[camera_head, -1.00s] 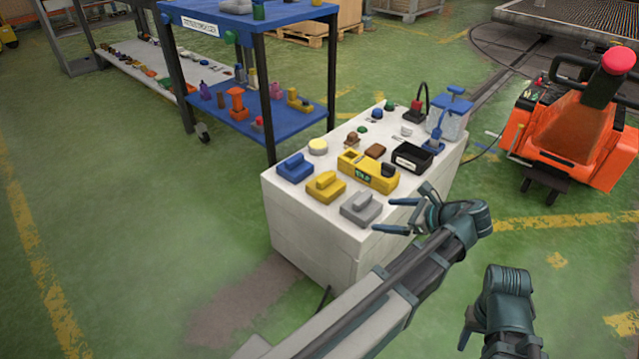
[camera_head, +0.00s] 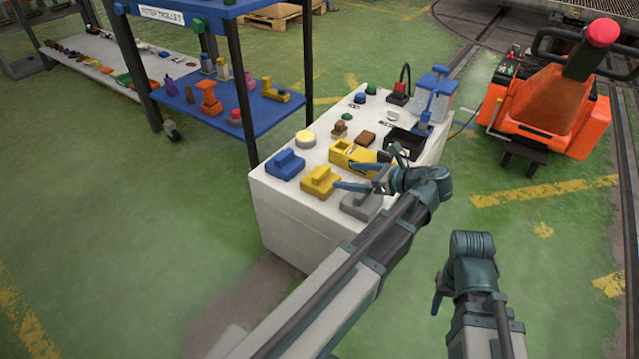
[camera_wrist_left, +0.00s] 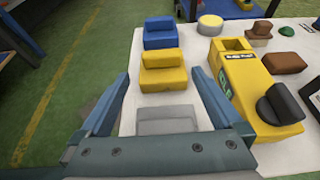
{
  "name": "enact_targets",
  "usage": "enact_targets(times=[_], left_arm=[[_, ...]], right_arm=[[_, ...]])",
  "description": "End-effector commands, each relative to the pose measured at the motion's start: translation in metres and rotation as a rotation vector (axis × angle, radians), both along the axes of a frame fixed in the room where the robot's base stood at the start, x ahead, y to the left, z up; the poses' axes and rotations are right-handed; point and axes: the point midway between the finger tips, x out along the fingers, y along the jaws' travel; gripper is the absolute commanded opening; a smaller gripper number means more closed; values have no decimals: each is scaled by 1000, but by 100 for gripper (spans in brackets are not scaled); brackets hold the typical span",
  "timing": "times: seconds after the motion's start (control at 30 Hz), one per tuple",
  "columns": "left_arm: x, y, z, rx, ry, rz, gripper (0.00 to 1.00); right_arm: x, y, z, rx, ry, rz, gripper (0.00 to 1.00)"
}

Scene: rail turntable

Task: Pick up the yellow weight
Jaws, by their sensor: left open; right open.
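The yellow weight (camera_head: 318,183), a stepped block, sits on the white cabinet top (camera_head: 285,200) between a blue block of the same shape (camera_head: 285,164) and a grey one (camera_head: 360,205). My left gripper (camera_head: 350,177) is open and empty, just right of the yellow weight and above the cabinet top. In the left wrist view the yellow weight (camera_wrist_left: 163,78) lies ahead between the open fingers, apart from them. The grey block (camera_wrist_left: 166,120) is nearer, partly hidden by the gripper. My right gripper (camera_head: 438,298) hangs low over the floor, mostly hidden by its own wrist.
A yellow device (camera_head: 345,152) and a black bin (camera_head: 405,140) stand close to my left gripper. A cream round piece (camera_head: 305,138) is behind the blue block. A blue trolley (camera_head: 215,122) is at the back left, an orange truck (camera_head: 560,115) at right. Green floor is clear at left.

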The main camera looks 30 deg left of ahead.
Motion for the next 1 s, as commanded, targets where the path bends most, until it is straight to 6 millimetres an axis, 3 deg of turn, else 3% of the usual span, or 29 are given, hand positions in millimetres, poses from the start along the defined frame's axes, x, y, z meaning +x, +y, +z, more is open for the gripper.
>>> enact_targets(times=[0.23, 0.67, 1.0], left_arm=[[3, 40, -19, 0, -1, 1, 100], [5, 55, -24, 0, -1, 0, 100], [9, 96, -40, 0, -1, 3, 100]], right_arm=[[0, 0, -20, 0, -1, -1, 50], [0, 0, -24, 0, -1, -1, 50], [1, 0, -40, 1, -2, -1, 50]])
